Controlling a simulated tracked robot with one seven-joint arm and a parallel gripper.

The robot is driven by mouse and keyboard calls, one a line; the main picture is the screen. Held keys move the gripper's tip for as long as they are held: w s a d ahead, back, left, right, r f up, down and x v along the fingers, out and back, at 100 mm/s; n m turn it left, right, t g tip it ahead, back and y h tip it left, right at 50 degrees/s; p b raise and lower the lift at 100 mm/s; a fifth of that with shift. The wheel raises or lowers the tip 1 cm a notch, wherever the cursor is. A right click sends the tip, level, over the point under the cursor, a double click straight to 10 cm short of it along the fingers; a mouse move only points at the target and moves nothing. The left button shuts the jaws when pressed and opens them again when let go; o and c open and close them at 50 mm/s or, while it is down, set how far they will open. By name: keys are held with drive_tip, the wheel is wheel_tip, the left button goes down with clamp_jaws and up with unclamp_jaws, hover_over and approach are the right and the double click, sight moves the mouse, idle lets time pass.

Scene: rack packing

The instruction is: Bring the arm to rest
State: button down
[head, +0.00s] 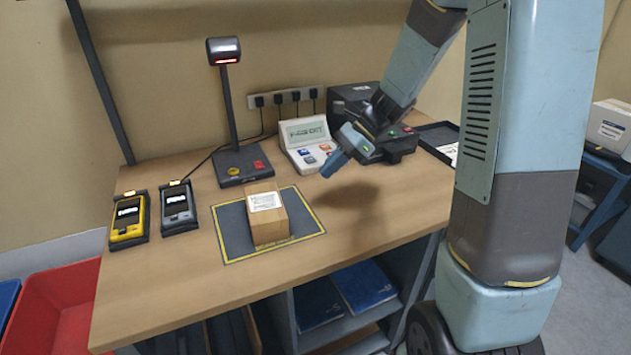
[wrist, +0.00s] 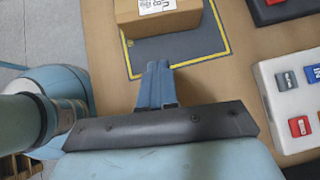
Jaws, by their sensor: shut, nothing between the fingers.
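My gripper (head: 334,164) is above the wooden table (head: 400,208), to the right of a brown box and apart from it. Its blue fingers are together and hold nothing; they also show in the wrist view (wrist: 156,68). The small brown box (head: 269,222) with a white label rests on a dark mat (head: 236,238) with a yellow border. The box also shows at the top of the wrist view (wrist: 160,20). My arm reaches down from the upper right.
A scanner on a post (head: 227,110) stands behind the mat. A white keypad device (head: 307,145) is behind my gripper. Two handheld terminals, yellow (head: 128,220) and grey (head: 180,208), lie at the left. A black tray (head: 440,138) is at the right. A red bin (head: 62,310) stands front left.

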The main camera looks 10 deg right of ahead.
drive_tip(key=s+d+r+n+t+h, duration=0.3)
drive_tip(key=s+d+r+n+h, duration=0.1)
drive_tip(key=s+r+n, duration=0.4)
drive_tip(key=s+d+r+n+t+h, duration=0.4)
drive_tip(key=s+d+r+n, duration=0.2)
drive_tip(key=s, duration=0.6)
wheel_tip(320, 180, up, 2)
drive_tip(key=shift+s+d+r+n+h, duration=0.1)
drive_tip(key=shift+s+d+n+h, duration=0.25)
drive_tip(key=shift+n, duration=0.65)
